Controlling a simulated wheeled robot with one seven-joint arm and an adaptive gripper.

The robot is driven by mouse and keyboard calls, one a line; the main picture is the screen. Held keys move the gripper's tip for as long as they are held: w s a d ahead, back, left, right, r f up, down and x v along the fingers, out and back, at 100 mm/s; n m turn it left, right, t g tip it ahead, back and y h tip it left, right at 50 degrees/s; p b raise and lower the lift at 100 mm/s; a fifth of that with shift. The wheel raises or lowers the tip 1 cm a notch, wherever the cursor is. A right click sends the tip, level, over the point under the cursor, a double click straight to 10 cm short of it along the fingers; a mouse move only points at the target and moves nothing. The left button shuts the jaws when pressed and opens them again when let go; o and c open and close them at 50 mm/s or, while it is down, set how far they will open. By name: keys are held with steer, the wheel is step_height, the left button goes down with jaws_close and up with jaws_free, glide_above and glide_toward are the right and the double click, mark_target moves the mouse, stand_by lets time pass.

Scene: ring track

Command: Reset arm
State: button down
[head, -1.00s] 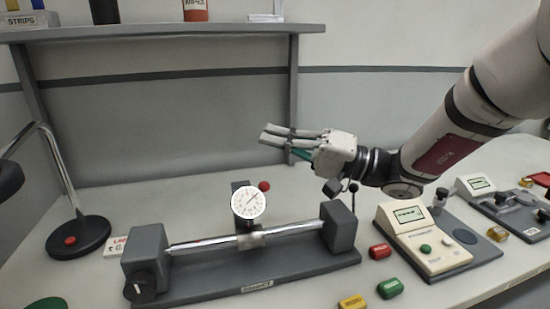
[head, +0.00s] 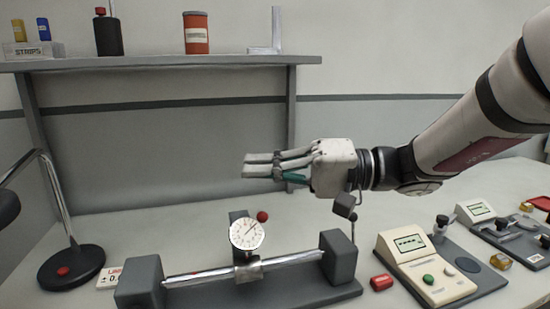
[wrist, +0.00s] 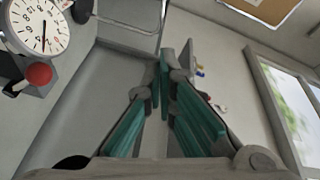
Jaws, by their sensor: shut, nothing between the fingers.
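My gripper (head: 262,168) is at the middle of the head view, its fingers pointing left. It is shut and empty, held in the air above the bench. The wrist view shows its teal-padded fingers (wrist: 163,85) close together at the tips. Below it in the head view is a dial gauge (head: 246,233) with a red knob (head: 262,217), mounted over a bench fixture (head: 340,257) with a shiny rod (head: 200,275). The gauge's face also shows at upper left in the wrist view (wrist: 38,25). The gripper is apart from the gauge.
A grey shelf (head: 160,63) with a red-orange can (head: 196,35) and a dark bottle (head: 108,38) stands behind. A black-based lamp (head: 72,268) is at left. A beige meter (head: 425,268) and a red block (head: 381,282) lie at right. The air around the fingers is clear.

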steer(key=s+d+f+g+h, duration=0.2)
steer(key=s+f+h, duration=0.2)
steer(key=s, duration=0.5)
steer(key=s+d+f+g+h, duration=0.1)
steer(key=s+d+f+h, duration=0.2)
steer(key=s+f+h, duration=0.35)
steer(key=s+d+f+m+t+h, duration=0.1)
steer(key=s+d+f+m+h, duration=0.1)
steer(key=s+d+h, duration=0.35)
steer(key=s+d+f+m+t+h, duration=0.1)
steer(key=s+d+f+t+h, duration=0.15)
steer(key=s+d, duration=0.6)
step_height(320, 180, up, 22)
steer(key=w+d+t+p, duration=0.2)
steer(key=p, duration=1.8)
steer(key=shift+w+d+t+y+p, duration=0.3)
steer(key=shift+w+d+t+y, duration=0.05)
